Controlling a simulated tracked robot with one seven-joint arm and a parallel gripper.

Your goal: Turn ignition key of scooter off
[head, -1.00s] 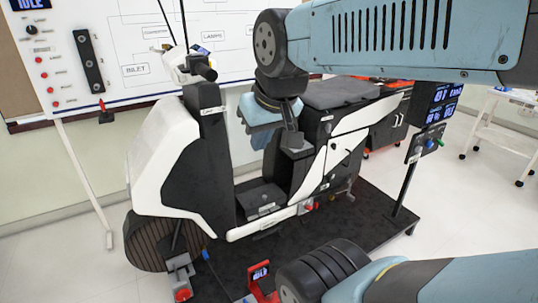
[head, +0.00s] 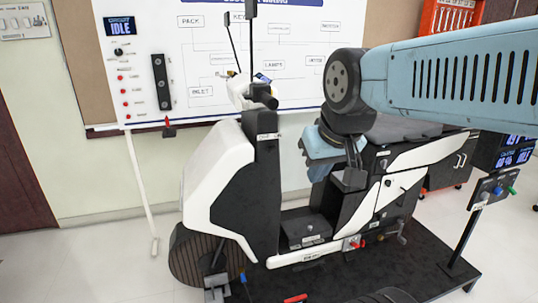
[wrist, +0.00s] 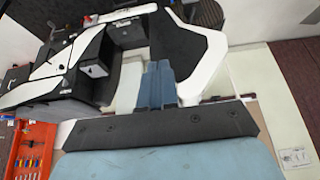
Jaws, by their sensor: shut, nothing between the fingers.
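The black-and-white scooter (head: 228,175) stands on a dark platform, with its front at the left of the head view. A small pale label (head: 268,136) sits high on its black front column. I cannot make out the ignition key. My gripper (head: 318,172) hangs over the middle of the scooter, between the front column and the seat, pointing down and apart from the column in the picture. Its blue fingers are together and empty, as the wrist view (wrist: 158,68) shows. That view also shows the scooter's white front shield (wrist: 205,55), right of the fingers.
A post with screens and coloured knobs (head: 497,188) stands at the right. The platform (head: 440,280) spreads under the scooter. Floor at the left is clear (head: 90,270).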

